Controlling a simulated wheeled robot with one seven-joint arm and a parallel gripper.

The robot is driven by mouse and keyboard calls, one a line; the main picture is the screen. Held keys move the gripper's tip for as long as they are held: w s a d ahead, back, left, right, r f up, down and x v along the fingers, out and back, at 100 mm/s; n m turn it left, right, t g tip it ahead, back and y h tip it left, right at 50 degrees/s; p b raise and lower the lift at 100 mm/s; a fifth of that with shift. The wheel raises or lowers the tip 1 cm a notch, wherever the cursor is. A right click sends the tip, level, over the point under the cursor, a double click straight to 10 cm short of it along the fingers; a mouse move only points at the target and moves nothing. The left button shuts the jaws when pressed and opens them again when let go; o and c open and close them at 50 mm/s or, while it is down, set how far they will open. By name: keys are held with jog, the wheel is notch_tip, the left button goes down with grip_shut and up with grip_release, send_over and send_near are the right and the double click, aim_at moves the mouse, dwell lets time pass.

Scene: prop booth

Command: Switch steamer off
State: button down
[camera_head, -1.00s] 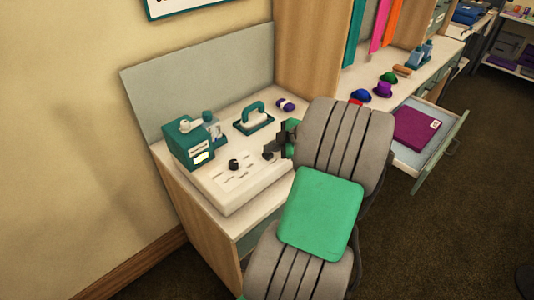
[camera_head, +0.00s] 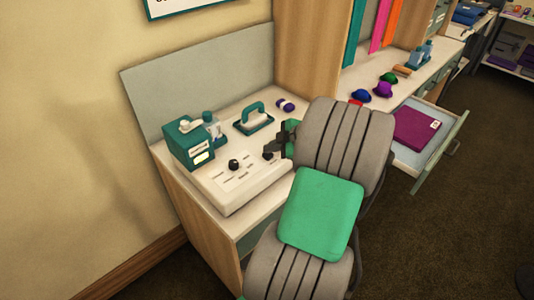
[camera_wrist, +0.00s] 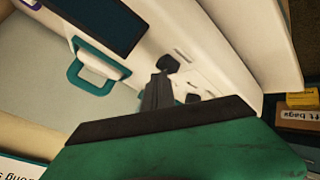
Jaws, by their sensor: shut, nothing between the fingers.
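The steamer is a teal box (camera_head: 188,143) with a white top part, at the back left of a white panel unit (camera_head: 225,200). One black knob (camera_head: 234,165) stands on the unit's top among printed marks. A second dark knob (camera_head: 268,156) is farther right, beside my fingertips. My gripper (camera_head: 271,143) is shut and empty over the unit's right part. In the wrist view, my shut fingers (camera_wrist: 158,90) are close to one dark knob (camera_wrist: 168,63), with another (camera_wrist: 192,98) to the right. Contact cannot be told.
A teal-handled iron (camera_head: 254,114) stands behind the unit, near clear bottles and a purple spool (camera_head: 285,104). A grey back panel (camera_head: 200,85) and wooden upright bound the counter. At right, a drawer (camera_head: 432,160) stands open with a purple folded cloth (camera_head: 416,126).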

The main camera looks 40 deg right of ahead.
aim_at(270, 155)
dwell(0.3)
jog(key=shift+f+b, duration=0.5)
jog(key=shift+b, duration=0.25)
jog(key=shift+r, duration=0.3)
jog(key=shift+r+p, duration=1.05)
jog(key=shift+r, duration=2.05)
